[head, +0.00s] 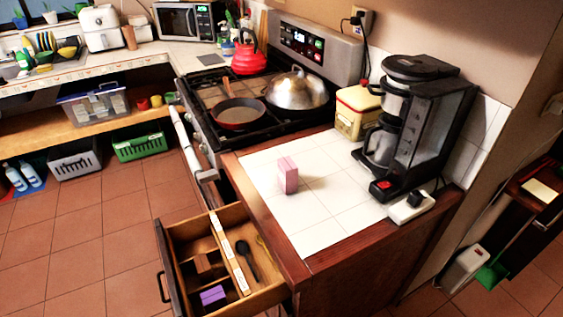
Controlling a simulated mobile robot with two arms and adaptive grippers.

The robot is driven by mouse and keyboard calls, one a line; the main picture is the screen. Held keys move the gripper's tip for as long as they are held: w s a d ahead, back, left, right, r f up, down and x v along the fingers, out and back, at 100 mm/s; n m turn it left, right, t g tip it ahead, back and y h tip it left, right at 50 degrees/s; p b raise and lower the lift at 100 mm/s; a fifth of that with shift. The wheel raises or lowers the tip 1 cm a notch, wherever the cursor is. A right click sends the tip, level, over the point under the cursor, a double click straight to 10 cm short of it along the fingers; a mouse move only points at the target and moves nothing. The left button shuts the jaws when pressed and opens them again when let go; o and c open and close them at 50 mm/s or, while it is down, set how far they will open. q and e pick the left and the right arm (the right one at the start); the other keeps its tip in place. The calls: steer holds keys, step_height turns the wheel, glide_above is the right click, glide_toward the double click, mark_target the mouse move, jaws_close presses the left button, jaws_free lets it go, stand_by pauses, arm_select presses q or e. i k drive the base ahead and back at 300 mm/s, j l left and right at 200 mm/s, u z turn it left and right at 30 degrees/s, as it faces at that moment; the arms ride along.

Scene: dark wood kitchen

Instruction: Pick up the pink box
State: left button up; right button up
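The pink box (288,175) stands upright on the white tiled counter (325,210), a little left of the coffee maker. Nothing touches it, and its front and side faces show. Neither of my grippers shows in the head view.
A black coffee maker (425,130) and a yellow tin (358,112) stand behind and right of the box. The stove (205,90) holds a pan (238,113) and a domed lid. Below the counter's left edge, an open drawer (172,240) sticks out. Tiles around the box are clear.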

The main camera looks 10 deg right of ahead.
mark_target(287, 170)
steer(key=j+z, duration=0.25)
steer(key=z, duration=0.15)
steer(key=j+z, duration=0.25)
steer(key=z, duration=0.15)
steer(key=j+z, duration=0.4)
steer(key=k+j+z, duration=0.1)
steer(key=j, duration=0.35)
steer(key=j+z, duration=0.1)
steer(key=j, duration=0.35)
steer(key=k+j, duration=0.2)
steer(key=j, duration=0.2)
steer(key=i+z, duration=0.05)
